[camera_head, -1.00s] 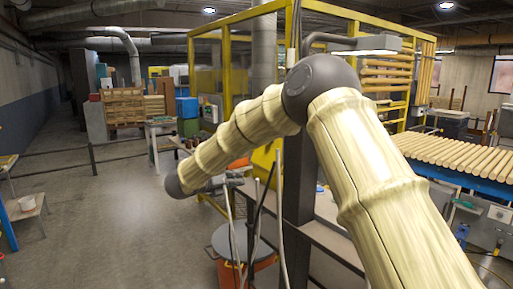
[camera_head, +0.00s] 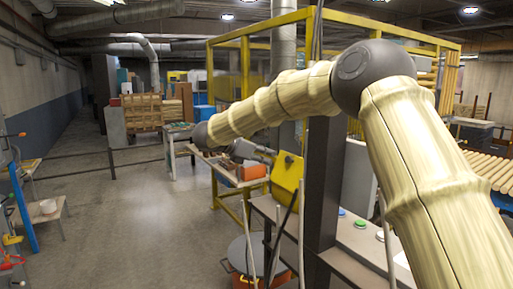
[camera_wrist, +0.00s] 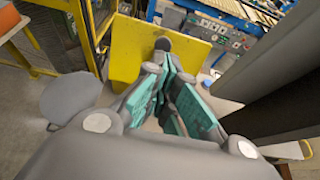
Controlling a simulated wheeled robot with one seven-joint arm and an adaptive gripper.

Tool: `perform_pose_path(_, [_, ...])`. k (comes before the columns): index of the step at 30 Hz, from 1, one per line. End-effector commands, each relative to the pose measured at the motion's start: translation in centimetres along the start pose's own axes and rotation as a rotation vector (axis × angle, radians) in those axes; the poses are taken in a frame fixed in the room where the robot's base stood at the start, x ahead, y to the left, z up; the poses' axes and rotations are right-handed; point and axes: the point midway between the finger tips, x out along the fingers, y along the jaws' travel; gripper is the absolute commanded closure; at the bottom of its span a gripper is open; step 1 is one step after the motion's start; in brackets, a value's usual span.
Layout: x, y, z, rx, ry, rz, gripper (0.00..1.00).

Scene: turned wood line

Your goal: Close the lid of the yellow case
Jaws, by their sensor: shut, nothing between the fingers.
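A yellow panel (camera_head: 287,178), apparently the raised lid of the yellow case, stands tilted at the bench's left end beside a dark post. In the wrist view the yellow panel (camera_wrist: 135,52) lies beyond the fingertips, with a dark round knob in front of its surface. The rest of the case is mostly hidden, and I cannot tell its hinge line. My gripper (camera_head: 266,155) is just left of and above the panel in the head view. In the wrist view my gripper (camera_wrist: 172,92) has teal finger pads and is shut with nothing held. I cannot tell if it touches the panel.
The dark post (camera_head: 322,180) stands close right of the panel. A bench (camera_head: 350,268) carries coloured buttons. A grey-topped orange drum (camera_head: 253,258) is below on the floor. Open floor (camera_head: 150,230) lies to the left; a yellow frame (camera_head: 213,120) stands behind.

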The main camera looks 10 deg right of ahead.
Motion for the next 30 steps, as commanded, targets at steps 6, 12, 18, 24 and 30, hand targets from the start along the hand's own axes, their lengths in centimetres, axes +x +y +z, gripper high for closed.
perform_pose_path(6, [3.1,0.0,0.4,-0.001,0.000,-0.001,1.00])
perform_pose_path(12, [5.0,0.0,0.2,-0.003,0.000,-0.001,1.00])
perform_pose_path(18, [5.9,0.0,0.1,-0.001,-0.001,0.001,1.00])
perform_pose_path(24, [6.1,0.0,0.0,-0.001,-0.001,0.001,1.00])
perform_pose_path(30, [6.1,0.0,-0.1,-0.001,-0.001,0.001,1.00])
